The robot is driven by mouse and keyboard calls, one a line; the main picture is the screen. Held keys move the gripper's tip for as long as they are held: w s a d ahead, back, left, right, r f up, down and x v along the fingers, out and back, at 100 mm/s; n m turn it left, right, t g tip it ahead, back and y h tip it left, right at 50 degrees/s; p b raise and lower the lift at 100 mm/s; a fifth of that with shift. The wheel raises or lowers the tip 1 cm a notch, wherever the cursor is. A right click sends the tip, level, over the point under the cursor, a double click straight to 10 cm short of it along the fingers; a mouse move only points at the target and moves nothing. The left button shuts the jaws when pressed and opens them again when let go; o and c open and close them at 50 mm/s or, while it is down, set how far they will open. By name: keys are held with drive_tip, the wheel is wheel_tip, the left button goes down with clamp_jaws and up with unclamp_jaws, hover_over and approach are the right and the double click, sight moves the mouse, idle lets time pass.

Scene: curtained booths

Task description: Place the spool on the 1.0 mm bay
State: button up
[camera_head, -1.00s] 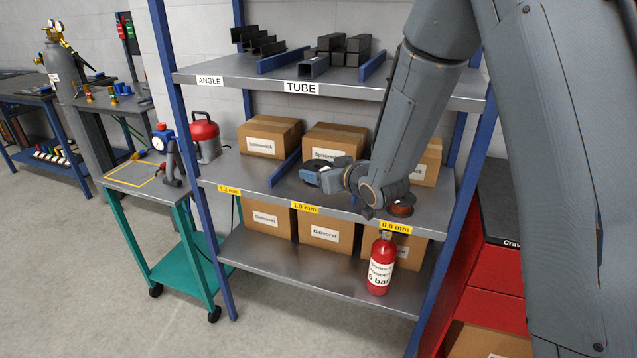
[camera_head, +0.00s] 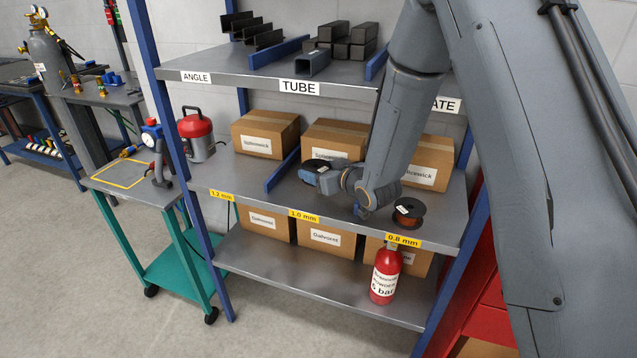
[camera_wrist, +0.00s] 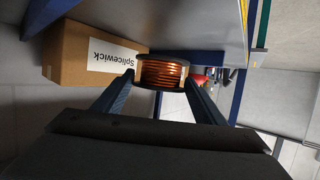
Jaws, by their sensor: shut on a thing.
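My gripper (camera_wrist: 160,88) is shut on a spool of copper-coloured wire with dark flanges (camera_wrist: 162,73). In the head view my gripper (camera_head: 322,172) points left over the middle shelf (camera_head: 240,180). The held spool shows there as a dark round shape (camera_head: 317,166), in front of a middle cardboard box. It is above the stretch behind the yellow 1.0 mm label (camera_head: 304,216), right of a blue divider (camera_head: 283,171). I cannot tell whether the spool touches the shelf.
Another copper spool (camera_head: 408,212) lies in the 0.8 mm bay, right of my wrist. Cardboard boxes (camera_head: 265,135) line the back of the shelf. The upper shelf (camera_head: 230,72) hangs above. A red bottle (camera_head: 385,276) stands below. A teal cart (camera_head: 165,220) stands left.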

drive_tip(key=shift+a+f+p, duration=0.1)
drive_tip(key=shift+f+p, duration=0.4)
drive_tip(key=shift+f, duration=1.6)
drive_tip(key=shift+f, duration=0.2)
drive_tip(key=o, duration=1.6)
drive_tip(key=shift+c, duration=0.2)
drive_tip(key=shift+r, duration=0.15)
drive_tip(key=b+v, duration=0.3)
drive_tip(key=v, duration=0.9)
drive_tip(key=shift+s, duration=0.1)
